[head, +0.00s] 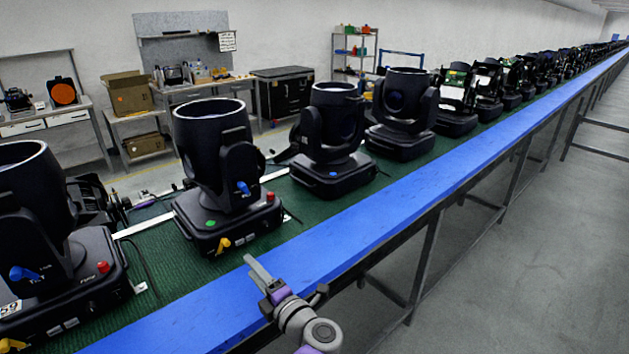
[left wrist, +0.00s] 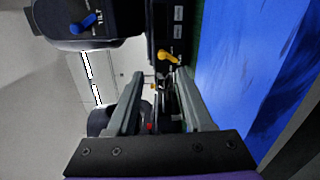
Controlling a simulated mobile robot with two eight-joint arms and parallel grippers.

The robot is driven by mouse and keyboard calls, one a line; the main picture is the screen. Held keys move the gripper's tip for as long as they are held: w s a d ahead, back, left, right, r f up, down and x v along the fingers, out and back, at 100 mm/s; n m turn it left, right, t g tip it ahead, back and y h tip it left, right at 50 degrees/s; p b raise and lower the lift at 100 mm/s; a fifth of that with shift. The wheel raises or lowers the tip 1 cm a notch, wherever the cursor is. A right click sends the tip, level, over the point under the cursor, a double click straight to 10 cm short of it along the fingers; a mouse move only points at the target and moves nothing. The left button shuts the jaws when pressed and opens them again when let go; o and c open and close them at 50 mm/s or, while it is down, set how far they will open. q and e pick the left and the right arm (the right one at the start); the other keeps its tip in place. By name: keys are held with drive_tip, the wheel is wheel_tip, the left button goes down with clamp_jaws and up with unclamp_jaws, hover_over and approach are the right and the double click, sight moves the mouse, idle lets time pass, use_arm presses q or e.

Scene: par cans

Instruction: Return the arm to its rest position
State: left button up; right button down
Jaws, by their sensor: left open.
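My left gripper (head: 258,275) is in the head view at the lower middle, above the blue front edge of the bench. Its jaws are open, with nothing seen between them. In the left wrist view its two fingers (left wrist: 160,100) stand apart, with parts of a black par can and a yellow connector (left wrist: 168,57) beyond them. The nearest can to it in the head view is a black par can (head: 213,150) with a yellow connector (head: 223,246) at its base front; the gripper is apart from it. My right gripper is not seen.
Black par cans stand in a long row on the green mat (head: 290,200), including one at the far left (head: 35,215) and one further along (head: 333,130). The blue bench edge (head: 400,205) runs along the front. Clear grey floor (head: 540,240) lies to the right.

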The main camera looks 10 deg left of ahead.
use_arm(q)
drive_tip(key=d+r+m+t+h+p, duration=0.2)
drive_tip(key=d+r+m+t+h, duration=0.5)
drive_tip(key=m+h, duration=0.7)
drive_tip(key=s+d+f+m+g+h+p, duration=0.25)
drive_tip(key=s+f+m+g, duration=0.4)
drive_tip(key=s+m, duration=0.35)
drive_tip(key=s+a+f+m+g+y, duration=0.1)
drive_tip(key=s+a+f+m+g, duration=0.1)
drive_tip(key=s+f, duration=0.3)
drive_tip(key=s+a+f+m+g+y, duration=0.2)
drive_tip(key=s+a+f+g, duration=0.2)
drive_tip(key=s, duration=0.5)
drive_tip(key=shift+s+f+m+g, duration=0.3)
drive_tip(key=shift+f+g, duration=0.25)
drive_tip(key=shift+f, duration=0.25)
drive_tip(key=shift+w, duration=0.1)
